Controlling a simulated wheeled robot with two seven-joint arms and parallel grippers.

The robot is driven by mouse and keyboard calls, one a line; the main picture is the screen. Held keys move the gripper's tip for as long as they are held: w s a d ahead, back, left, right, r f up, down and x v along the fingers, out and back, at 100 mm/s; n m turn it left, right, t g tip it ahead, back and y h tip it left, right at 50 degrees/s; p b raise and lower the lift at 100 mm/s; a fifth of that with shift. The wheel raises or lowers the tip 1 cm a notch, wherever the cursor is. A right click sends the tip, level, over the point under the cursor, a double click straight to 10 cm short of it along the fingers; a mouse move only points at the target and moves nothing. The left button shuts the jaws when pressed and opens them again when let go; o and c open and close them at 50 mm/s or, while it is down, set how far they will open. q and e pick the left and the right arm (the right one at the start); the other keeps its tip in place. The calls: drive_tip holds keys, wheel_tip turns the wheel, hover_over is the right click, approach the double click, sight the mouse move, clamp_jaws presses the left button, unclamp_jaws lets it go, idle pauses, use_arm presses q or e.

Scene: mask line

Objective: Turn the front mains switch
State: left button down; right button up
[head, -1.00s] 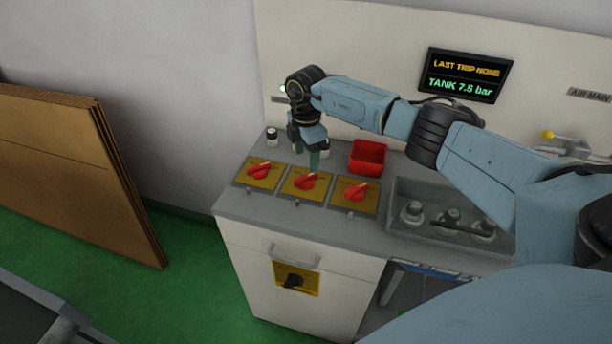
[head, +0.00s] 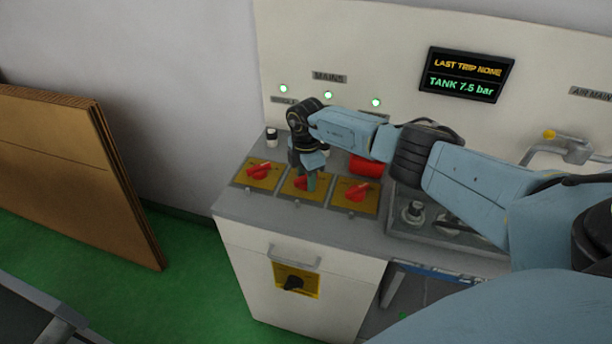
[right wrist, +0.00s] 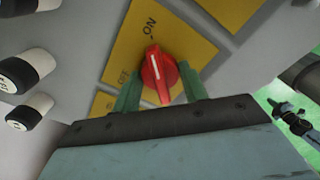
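Three red rotary switches on yellow plates sit in a row on the grey counter: left (head: 260,171), middle (head: 302,183) and right (head: 357,193). My right gripper (head: 311,182) points down over the middle switch and partly hides it. In the right wrist view, its two green fingers (right wrist: 160,92) stand apart on either side of a red knob (right wrist: 160,76). The knob's white line points roughly toward the ON mark. Whether the fingers touch the knob is unclear. My left gripper is out of view.
The back panel carries a MAINS label (head: 329,77), green lamps (head: 376,102) and a display (head: 464,75) reading TANK 7.5 bar. Brown boards (head: 75,170) lean at the left above green floor.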

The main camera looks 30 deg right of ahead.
drive_tip(key=c, duration=0.4)
drive_tip(key=shift+c, duration=0.2)
drive_tip(key=shift+n, duration=0.3)
drive_tip(key=n, duration=0.3)
drive_tip(key=n+b, duration=0.1)
drive_tip(key=n, duration=0.3)
drive_tip(key=n+b, duration=0.1)
drive_tip(key=n, duration=0.4)
drive_tip(key=shift+n, duration=0.3)
drive_tip(key=shift+n+b, duration=0.75)
drive_tip(key=shift+n, duration=1.55)
drive_tip(key=shift+r, duration=0.1)
